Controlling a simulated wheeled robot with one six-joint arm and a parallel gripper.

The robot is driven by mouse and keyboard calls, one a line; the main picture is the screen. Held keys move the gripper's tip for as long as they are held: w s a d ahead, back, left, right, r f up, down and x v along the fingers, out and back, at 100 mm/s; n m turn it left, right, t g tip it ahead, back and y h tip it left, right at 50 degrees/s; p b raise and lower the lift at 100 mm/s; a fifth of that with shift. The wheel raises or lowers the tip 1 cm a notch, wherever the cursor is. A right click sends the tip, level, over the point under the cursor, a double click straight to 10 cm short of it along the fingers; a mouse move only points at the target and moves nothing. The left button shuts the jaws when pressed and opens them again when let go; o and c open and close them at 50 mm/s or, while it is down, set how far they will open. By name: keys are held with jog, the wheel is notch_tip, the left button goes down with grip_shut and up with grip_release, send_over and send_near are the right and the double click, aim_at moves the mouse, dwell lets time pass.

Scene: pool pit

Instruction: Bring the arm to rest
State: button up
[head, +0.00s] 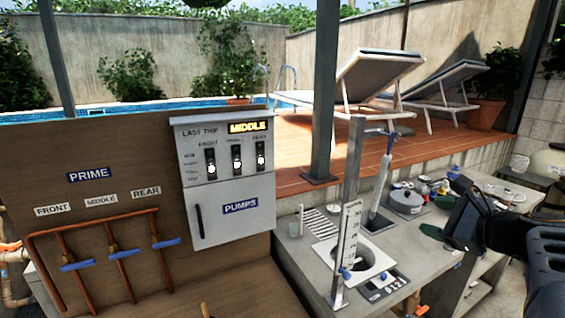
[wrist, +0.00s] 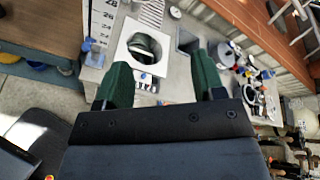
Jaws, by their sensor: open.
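My gripper (head: 446,238) is at the right of the head view, held above the grey counter. Its two green-padded fingers stand apart, and I see nothing between them. In the wrist view the gripper (wrist: 162,78) points toward the counter, with its fingers spread and empty. My dark arm comes in from the right edge of the head view. Beyond the fingers, the wrist view shows a white square basin (wrist: 126,54) with a round opening and a dark object inside. The basin also shows in the head view (head: 343,250).
An upright ruled gauge (head: 350,228) stands beside the basin. Several small items and a grey round lid (head: 406,201) lie on the counter (head: 303,258). A pump panel (head: 225,165) and copper pipes with blue valve handles (head: 122,254) are at left. Loungers (head: 375,75) stand behind.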

jog(key=s+a+f+n+g+h, duration=0.2)
jog(key=s+a+f+n+g, duration=0.25)
jog(key=f+n, duration=0.35)
jog(key=s+a+f+n+g+h, duration=0.2)
jog(key=s+a+f+n+g, duration=0.25)
jog(key=f+n, duration=0.3)
jog(key=s+a+f+n+h, duration=0.1)
jog(key=s+a+f+n, duration=0.1)
jog(key=a+n, duration=0.6)
jog(key=shift+s+a+f, duration=0.35)
jog(key=shift+f, duration=0.05)
jog(key=shift+c, duration=0.2)
dwell(1.3)
